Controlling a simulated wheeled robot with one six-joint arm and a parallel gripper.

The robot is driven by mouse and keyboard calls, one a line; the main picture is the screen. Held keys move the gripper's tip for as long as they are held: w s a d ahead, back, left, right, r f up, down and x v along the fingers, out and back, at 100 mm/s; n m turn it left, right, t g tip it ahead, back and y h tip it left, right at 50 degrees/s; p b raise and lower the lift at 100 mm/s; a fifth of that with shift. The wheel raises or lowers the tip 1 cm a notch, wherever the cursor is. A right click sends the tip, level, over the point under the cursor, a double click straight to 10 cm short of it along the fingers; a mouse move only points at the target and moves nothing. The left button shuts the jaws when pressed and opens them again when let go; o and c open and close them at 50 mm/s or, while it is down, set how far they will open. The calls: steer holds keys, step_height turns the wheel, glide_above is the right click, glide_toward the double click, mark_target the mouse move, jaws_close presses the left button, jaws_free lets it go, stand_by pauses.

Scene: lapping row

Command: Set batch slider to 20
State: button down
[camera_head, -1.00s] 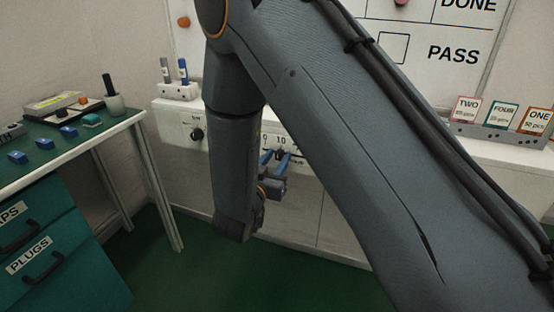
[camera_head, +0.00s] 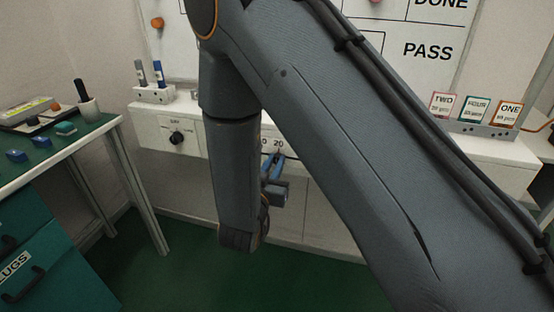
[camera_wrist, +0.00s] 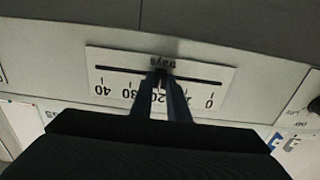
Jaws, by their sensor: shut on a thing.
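The batch slider's scale plate (camera_wrist: 110,65) fills the upper middle of the wrist view, upside down, with a slot, the word "trays" and marks from 0 at right to 40 at left. My gripper (camera_wrist: 161,82) is shut on the dark slider knob (camera_wrist: 162,72) in the slot. The knob stands at or very near the 20 mark, perhaps slightly to its 10 side; my fingers partly cover the numbers there. In the head view the blue fingers of my gripper (camera_head: 274,158) reach the white panel (camera_head: 205,146) just below the "20".
A dark rotary knob (camera_head: 177,138) is on the panel to the left. A marker holder (camera_head: 155,95) and labelled cards (camera_head: 476,108) stand on the ledge. A green-topped bench (camera_head: 92,127) is at left. The green floor below my arm is clear.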

steer(key=c, duration=1.7)
jaws_free()
steer(key=v, duration=0.8)
steer(key=shift+a+p, duration=0.1)
steer(key=shift+p, duration=0.25)
steer(key=shift+w, duration=0.15)
